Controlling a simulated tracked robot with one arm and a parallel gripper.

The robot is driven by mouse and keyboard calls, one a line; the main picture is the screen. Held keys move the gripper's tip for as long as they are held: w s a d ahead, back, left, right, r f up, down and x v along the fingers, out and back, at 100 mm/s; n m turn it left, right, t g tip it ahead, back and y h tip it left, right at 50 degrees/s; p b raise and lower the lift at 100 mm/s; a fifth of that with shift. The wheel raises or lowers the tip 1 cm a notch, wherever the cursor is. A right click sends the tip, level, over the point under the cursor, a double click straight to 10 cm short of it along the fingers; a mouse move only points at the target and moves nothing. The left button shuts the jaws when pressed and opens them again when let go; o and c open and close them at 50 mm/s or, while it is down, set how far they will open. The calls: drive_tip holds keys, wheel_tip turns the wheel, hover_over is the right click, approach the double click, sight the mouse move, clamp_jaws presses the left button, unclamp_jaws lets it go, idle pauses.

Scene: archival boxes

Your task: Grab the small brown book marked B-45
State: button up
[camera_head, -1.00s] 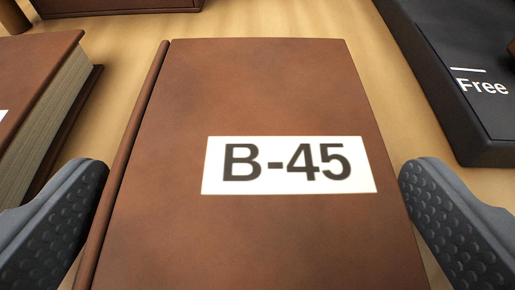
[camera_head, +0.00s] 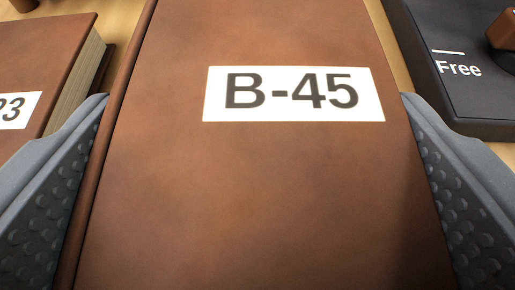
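The brown book (camera_head: 255,190) fills the middle of the view, lying flat with its cover up. Its white label (camera_head: 294,94) reads B-45. My gripper (camera_head: 252,105) has its two grey studded fingers on either side of the book, one by the spine at left and one by the right edge. The fingers are spread about as wide as the book. They look very close to its sides, but I cannot tell whether they touch. The book's near end is out of view.
Another brown book (camera_head: 45,60) lies close at left, its label ending in 3, near the left finger. A black case marked Free (camera_head: 455,100) with a brown object (camera_head: 503,30) on it stands at right, near the right finger. Little wooden table shows between them.

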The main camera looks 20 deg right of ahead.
drive_tip(key=s+a+r, duration=0.1)
drive_tip(key=s, duration=0.6)
drive_tip(key=s+a+r, duration=0.1)
drive_tip(key=s+a, duration=0.1)
drive_tip(key=s, duration=0.6)
drive_tip(key=shift+s+r, duration=0.3)
